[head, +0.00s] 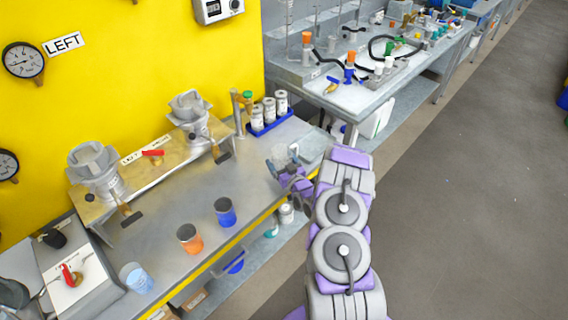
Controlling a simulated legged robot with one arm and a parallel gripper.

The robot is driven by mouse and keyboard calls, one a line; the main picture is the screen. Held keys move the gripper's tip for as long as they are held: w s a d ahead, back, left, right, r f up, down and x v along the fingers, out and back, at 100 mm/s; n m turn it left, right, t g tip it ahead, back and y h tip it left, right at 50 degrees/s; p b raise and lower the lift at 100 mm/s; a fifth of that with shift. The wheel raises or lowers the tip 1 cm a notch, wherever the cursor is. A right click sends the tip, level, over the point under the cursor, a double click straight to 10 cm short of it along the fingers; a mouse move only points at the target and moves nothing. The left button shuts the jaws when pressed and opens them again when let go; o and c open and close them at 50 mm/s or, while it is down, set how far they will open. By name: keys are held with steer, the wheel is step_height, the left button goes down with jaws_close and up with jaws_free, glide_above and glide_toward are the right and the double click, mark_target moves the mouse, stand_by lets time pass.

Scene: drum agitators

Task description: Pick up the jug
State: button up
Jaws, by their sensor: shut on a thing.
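My gripper (283,168) is at the right end of the steel bench, at the tip of my grey and purple arm. It is shut on a small pale, see-through vessel (284,153), which looks like the jug. The gripper fingers and wrist partly hide it, and its handle cannot be made out. I cannot tell whether it touches the bench top. A light blue translucent cup (137,277) stands apart at the bench's front left.
An orange cup (189,238) and a blue cup (225,211) stand on the bench (165,262). Two grey valve-like fittings (95,170) (190,112) are behind them. A blue tray (272,127) holds white canisters. Open floor (450,220) lies to the right.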

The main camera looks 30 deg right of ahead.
steer(key=shift+a, duration=0.15)
steer(key=shift+c, duration=0.5)
